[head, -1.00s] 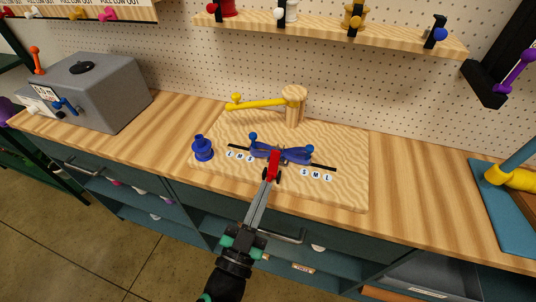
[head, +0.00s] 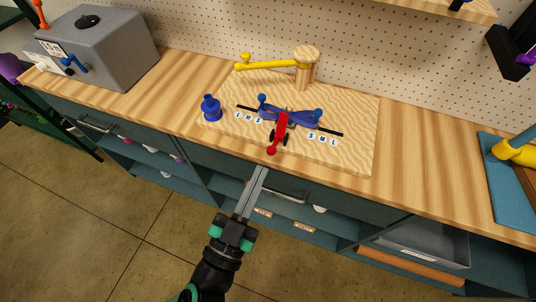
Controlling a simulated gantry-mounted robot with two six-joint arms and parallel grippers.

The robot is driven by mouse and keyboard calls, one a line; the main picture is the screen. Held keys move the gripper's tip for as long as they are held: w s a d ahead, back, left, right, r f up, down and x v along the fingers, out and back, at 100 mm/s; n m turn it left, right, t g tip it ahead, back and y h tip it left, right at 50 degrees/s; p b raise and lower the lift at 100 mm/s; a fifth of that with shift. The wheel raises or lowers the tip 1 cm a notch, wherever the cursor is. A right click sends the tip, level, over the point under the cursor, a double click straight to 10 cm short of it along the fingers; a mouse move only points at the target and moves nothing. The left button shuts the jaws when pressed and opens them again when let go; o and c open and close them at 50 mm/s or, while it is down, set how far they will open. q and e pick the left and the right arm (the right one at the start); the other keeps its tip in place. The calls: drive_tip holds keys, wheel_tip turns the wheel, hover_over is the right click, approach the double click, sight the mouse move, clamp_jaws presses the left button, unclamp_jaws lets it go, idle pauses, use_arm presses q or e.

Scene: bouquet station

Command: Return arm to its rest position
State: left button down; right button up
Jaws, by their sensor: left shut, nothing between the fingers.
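My left gripper (head: 262,169) is shut and empty. It is in front of the workbench edge, apart from everything on the bench. On the wooden board (head: 352,148) sits a blue device (head: 301,119) with two blue knobs and a red lever (head: 279,134) pointing toward the front. The gripper's tips are a little short of the lever's red end. My right gripper is not in the picture.
A blue spool (head: 211,109) stands at the board's left. A wooden post (head: 306,70) with a yellow arm (head: 268,65) stands at the back. A grey box (head: 98,50) is at the left. A blue panel (head: 508,195) with a yellow part is at the right. The floor in front is clear.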

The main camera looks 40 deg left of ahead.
use_arm(q)
drive_tip(key=shift+v, duration=0.9)
